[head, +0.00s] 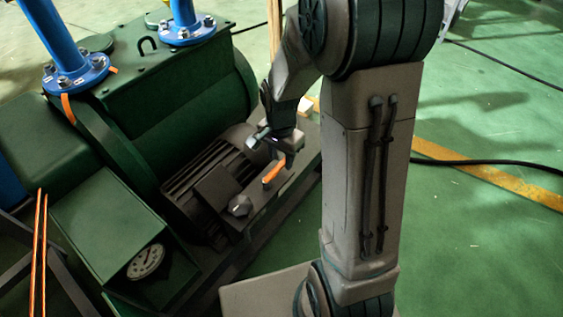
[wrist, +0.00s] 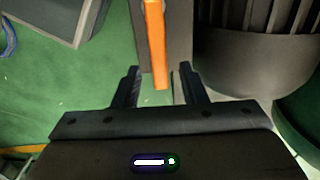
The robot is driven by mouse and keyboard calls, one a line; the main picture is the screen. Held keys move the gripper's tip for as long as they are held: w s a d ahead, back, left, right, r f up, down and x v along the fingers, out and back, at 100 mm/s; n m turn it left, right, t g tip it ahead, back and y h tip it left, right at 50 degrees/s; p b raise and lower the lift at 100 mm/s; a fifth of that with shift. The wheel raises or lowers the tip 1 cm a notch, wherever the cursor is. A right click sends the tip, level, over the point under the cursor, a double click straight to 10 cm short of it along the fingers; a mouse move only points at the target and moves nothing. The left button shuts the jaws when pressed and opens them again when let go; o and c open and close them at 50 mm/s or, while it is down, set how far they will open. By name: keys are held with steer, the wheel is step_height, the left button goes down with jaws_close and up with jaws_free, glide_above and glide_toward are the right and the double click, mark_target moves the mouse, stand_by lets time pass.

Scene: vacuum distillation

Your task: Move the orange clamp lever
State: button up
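The orange clamp lever (head: 273,172) is a short orange bar beside the dark ribbed motor on the green machine. In the wrist view the lever (wrist: 155,45) runs down from the top edge, and its lower end lies between my two fingers in the picture. My gripper (head: 272,141) is above and just behind the lever in the head view. In the wrist view my gripper (wrist: 158,85) is open, with a finger on each side of the lever's end and gaps to both. I cannot tell how far the lever is below the fingertips.
The ribbed motor (head: 208,178) sits close to the lever, and shows at right in the wrist view (wrist: 258,50). A grey knob (head: 240,205) is near the lever. A round gauge (head: 146,261) is at lower left. Green floor (head: 480,240) at right is mostly clear, with a black cable.

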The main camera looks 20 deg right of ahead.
steer(key=shift+f, duration=0.6)
jaws_close()
steer(key=shift+d, duration=0.1)
